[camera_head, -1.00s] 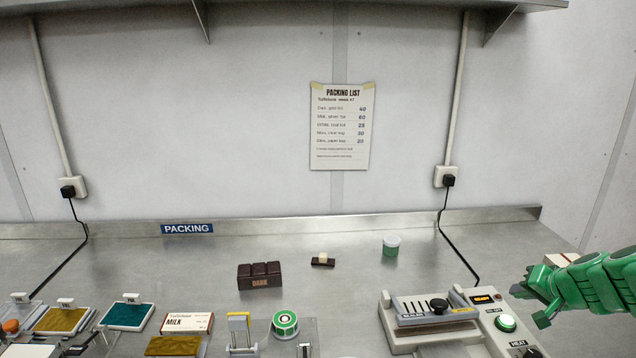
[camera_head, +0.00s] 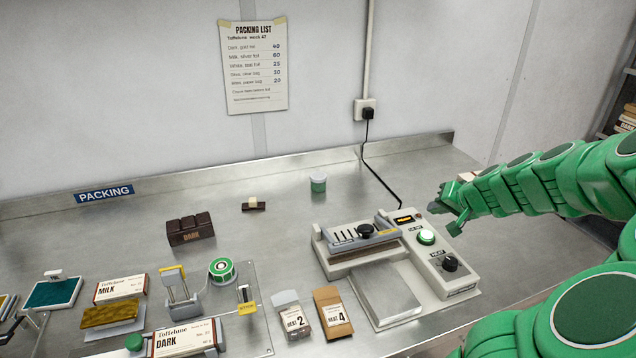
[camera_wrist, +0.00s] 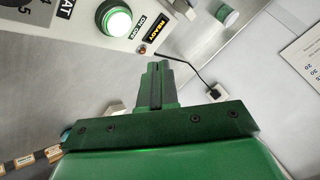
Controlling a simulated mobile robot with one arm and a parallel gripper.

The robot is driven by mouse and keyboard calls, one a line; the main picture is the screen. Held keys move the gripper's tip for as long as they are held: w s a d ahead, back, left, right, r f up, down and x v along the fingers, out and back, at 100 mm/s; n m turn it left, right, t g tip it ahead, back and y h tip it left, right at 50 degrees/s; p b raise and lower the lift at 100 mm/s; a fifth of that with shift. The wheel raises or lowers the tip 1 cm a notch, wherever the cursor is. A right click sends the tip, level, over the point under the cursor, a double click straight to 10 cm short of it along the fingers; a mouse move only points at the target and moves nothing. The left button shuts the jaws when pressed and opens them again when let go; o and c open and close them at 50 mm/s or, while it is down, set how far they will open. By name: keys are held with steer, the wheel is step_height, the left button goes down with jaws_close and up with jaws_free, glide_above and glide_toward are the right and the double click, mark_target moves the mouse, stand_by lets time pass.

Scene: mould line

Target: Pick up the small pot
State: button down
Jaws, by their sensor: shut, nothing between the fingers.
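The small pot (camera_head: 318,184) is a little clear tub with green contents and a pale lid. It stands upright on the steel bench near the back, behind the heat sealer. It also shows at the top of the wrist view (camera_wrist: 224,14). My gripper (camera_head: 448,208) is on the right, above the bench and beside the sealer's control panel, well to the right of the pot and apart from it. In the wrist view its fingers (camera_wrist: 157,68) are together with nothing between them.
The heat sealer (camera_head: 440,284) stands between my gripper and the bench front, its cable running to a wall socket. Bare steel surrounds the pot. Packing items crowd the front left.

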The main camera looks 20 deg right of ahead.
steer(key=c, duration=1.8)
jaws_free()
steer(key=o, duration=1.6)
steer(key=shift+o, duration=0.2)
